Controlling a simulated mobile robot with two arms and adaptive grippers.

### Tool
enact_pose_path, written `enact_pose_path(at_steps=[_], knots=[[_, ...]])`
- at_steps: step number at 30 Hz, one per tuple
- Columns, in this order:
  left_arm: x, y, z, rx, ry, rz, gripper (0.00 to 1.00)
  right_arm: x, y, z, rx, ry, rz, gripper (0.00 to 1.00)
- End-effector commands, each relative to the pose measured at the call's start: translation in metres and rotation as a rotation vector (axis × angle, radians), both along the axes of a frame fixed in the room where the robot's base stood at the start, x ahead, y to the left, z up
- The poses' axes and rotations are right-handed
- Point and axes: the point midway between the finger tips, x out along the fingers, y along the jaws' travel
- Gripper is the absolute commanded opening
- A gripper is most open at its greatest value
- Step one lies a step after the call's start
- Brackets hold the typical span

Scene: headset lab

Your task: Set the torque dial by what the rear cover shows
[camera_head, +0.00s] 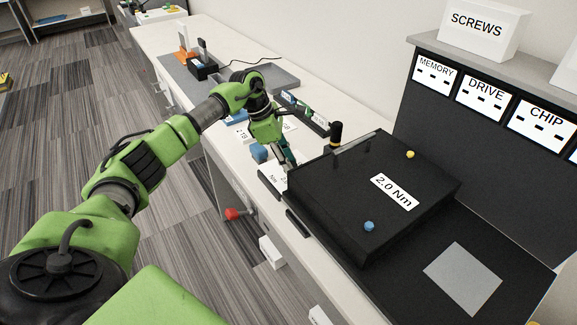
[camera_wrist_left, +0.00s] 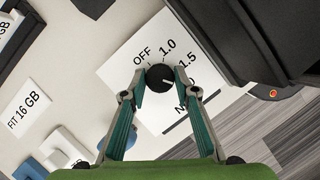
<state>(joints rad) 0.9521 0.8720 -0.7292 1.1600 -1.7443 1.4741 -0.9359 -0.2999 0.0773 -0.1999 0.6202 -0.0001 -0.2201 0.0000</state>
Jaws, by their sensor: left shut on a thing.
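The rear cover, a large black box (camera_head: 335,195), lies on the bench in the head view with a white label (camera_head: 394,192) reading "2.0 Nm". Just left of it is a white dial plate (camera_head: 270,180). In the left wrist view the plate (camera_wrist_left: 122,66) shows OFF, 1.0, 1.5 and a partly hidden "N". The black torque dial (camera_wrist_left: 159,74) has a short white mark on its right side, toward the area below 1.5. My left gripper (camera_wrist_left: 160,90) is shut on the dial, one finger on each side. Its right finger hides part of the scale. My right gripper is out of view.
A yellow knob (camera_head: 410,154) and blue knob (camera_head: 369,226) sit on the cover. A black shelf with MEMORY, DRIVE and CHIP labels (camera_head: 481,98) stands at right. A "FIT 16 GB" card (camera_wrist_left: 27,108) lies beside the dial plate. A grey pad (camera_head: 462,279) is clear.

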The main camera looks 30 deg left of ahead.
Motion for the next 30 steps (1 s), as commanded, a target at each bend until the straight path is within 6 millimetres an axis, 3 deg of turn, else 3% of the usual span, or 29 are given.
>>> enact_pose_path(at_steps=[16,17,18,19,30], knots=[[0.0004,0.0004,0.0006,0.002,-0.001,-0.033,0.07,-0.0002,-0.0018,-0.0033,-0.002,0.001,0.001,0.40],[0.0004,0.0004,0.0006,0.002,-0.001,-0.033,0.30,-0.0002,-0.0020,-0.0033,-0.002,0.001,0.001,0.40],[0.0004,0.0004,0.0006,0.002,-0.001,-0.033,0.41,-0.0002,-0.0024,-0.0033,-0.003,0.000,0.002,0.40],[0.0004,0.0004,0.0006,0.002,-0.001,-0.033,0.44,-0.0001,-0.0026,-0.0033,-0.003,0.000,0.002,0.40],[0.0000,0.0013,0.0027,0.000,-0.001,-0.031,0.44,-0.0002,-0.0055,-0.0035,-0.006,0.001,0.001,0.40]])
